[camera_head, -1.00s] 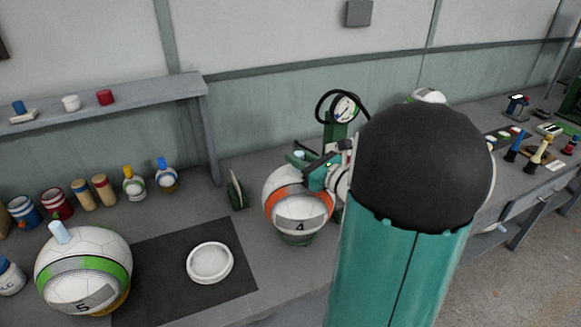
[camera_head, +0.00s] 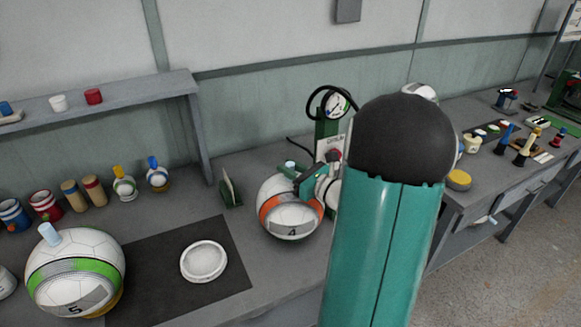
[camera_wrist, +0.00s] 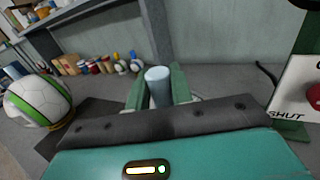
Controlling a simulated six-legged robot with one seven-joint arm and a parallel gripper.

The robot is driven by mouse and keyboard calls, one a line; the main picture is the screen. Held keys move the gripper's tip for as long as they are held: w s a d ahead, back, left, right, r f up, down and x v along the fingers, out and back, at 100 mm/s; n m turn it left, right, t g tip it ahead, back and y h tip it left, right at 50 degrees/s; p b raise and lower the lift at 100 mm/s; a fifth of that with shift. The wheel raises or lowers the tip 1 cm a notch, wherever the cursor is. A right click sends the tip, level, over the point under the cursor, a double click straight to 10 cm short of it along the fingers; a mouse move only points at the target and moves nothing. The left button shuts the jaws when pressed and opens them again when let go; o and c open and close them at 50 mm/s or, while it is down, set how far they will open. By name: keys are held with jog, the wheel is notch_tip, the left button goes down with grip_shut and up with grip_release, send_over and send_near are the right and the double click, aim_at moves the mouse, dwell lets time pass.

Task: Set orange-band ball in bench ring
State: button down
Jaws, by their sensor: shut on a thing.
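The orange-band ball (camera_head: 290,222), white with an orange stripe and a number 4 patch, is at the middle of the bench. A pale peg stands out of its top. My gripper (camera_head: 304,180) is shut on that peg, which shows between the green fingers in the wrist view (camera_wrist: 158,86). The ball itself is hidden in the wrist view. The bench ring (camera_head: 204,262), a white round ring, lies empty on a dark mat (camera_head: 225,290) to the left of the ball. I cannot tell whether the ball touches anything below it.
A green-band ball (camera_head: 75,265) with a peg stands left of the mat. A green press with a gauge (camera_head: 336,104) stands behind my gripper. A small green upright piece (camera_head: 230,190) stands behind the mat. Jars and small bottles line the back left.

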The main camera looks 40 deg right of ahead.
jog(key=c, duration=1.2)
grip_release()
jog(key=shift+f, duration=0.1)
jog(key=shift+c, duration=0.2)
jog(key=shift+r, duration=0.4)
jog(key=s+d, duration=0.1)
jog(key=s, duration=1.1)
jog(key=w+a+r+n+g+y, duration=0.15)
jog(key=a+n+g+y, duration=0.7)
jog(key=a+n, duration=1.05)
jog(key=s+a+r+n+g+h, duration=0.2)
jog(key=a+n+h, duration=0.3)
jog(key=n, duration=0.3)
jog(key=s+a+r+n+g+h, duration=0.2)
jog(key=s+a+n+h, duration=0.2)
jog(key=a+n, duration=0.3)
jog(key=shift+a+n+h, duration=0.4)
jog(key=shift+a+h, duration=0.15)
jog(key=shift+h, duration=0.1)
